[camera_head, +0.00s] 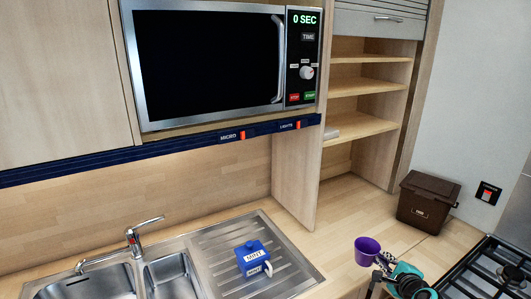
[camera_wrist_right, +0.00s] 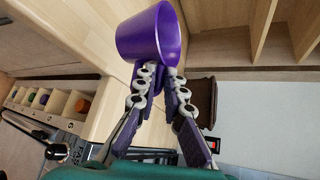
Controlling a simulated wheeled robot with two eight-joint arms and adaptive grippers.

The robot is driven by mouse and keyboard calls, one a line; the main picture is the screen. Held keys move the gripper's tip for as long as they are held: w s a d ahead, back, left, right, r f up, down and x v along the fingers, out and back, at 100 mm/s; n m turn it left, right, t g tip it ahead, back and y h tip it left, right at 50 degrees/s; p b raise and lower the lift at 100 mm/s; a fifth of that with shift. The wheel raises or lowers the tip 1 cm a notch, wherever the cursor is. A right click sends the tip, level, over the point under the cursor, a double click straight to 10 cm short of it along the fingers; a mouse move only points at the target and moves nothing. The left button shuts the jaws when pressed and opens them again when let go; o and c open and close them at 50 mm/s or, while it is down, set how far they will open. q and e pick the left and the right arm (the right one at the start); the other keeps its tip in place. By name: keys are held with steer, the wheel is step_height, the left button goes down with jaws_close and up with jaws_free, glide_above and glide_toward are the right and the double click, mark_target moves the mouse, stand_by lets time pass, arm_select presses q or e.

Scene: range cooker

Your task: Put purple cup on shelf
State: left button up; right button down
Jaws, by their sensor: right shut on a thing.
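The purple cup (camera_head: 367,251) is in the lower right of the head view, over the wooden counter near the hob. My right gripper (camera_head: 382,264) is shut on it, at the cup's right side. In the right wrist view, the fingers (camera_wrist_right: 160,74) pinch the edge of the purple cup (camera_wrist_right: 140,40), and its open mouth faces right. The open shelf unit (camera_head: 362,127) stands behind the counter, with several wooden boards and a roller shutter above. My left gripper is not in view.
A brown bin-like box (camera_head: 428,203) stands on the counter right of the shelves. A gas hob (camera_head: 485,270) is at the lower right. A microwave (camera_head: 215,65) hangs left of the shelves.

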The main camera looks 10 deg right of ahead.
steer(key=a+f+n+y+b, duration=0.1)
steer(key=a+f+n+y, duration=0.1)
steer(key=a, duration=1.1)
steer(key=a+f+n+y+b, duration=0.1)
steer(key=a+f+n+y, duration=0.1)
steer(key=a, duration=1)
steer(key=shift+s+a+f+n+y, duration=0.15)
steer(key=shift+s+a+n+y, duration=0.45)
steer(key=shift+y, duration=0.6)
steer(key=shift+w+d, duration=0.15)
steer(key=shift+d, duration=0.05)
